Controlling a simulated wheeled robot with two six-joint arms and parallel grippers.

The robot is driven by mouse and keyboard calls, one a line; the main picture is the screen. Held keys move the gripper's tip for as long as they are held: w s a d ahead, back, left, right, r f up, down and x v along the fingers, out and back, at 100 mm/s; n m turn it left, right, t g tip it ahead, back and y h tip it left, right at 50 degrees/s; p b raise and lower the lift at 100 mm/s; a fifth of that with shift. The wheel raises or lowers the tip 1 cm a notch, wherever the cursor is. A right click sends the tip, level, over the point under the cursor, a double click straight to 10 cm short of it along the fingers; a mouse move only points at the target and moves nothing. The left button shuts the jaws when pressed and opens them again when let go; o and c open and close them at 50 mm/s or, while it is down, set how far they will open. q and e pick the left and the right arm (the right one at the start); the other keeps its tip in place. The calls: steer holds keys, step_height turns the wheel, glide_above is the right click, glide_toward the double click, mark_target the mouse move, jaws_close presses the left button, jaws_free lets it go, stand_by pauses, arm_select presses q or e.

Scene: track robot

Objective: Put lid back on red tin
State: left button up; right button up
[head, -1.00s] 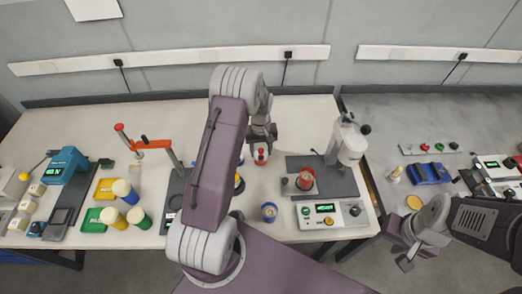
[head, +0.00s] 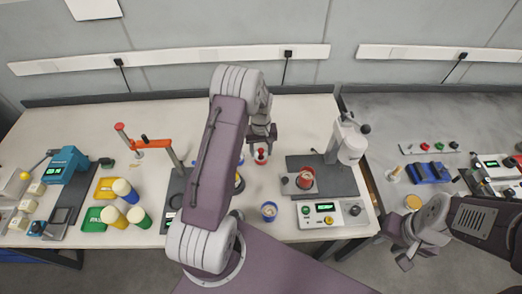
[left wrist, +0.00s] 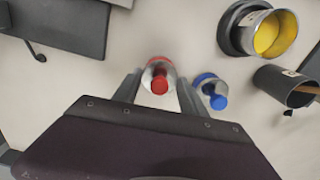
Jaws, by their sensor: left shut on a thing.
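A red lid with a red knob (head: 261,154) is in the middle of the table in the head view. It also shows between my left fingers in the left wrist view (left wrist: 160,78). My left gripper (head: 263,141) is shut on this lid from above. I cannot tell whether the lid still touches the table. The red tin (head: 306,178) stands on a dark plate to the right, its top facing up. My right gripper (head: 405,252) hangs off the table at the right, and its fingers are too unclear to judge.
A blue-knobbed lid (left wrist: 210,92) lies close beside my left fingers. A blue tin (head: 269,212) stands near the front edge. A grey machine head (head: 351,144) rises behind the red tin, and a control box (head: 331,214) is in front. A tin with yellow inside (left wrist: 274,34) is nearby.

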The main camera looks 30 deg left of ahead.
stand_by(0.4)
arm_select(q)
steer(key=o, duration=1.4)
steer(key=o, duration=0.5)
step_height(320, 180, up, 7)
steer(key=p, duration=0.6)
steer(key=shift+r, duration=0.1)
jaws_close()
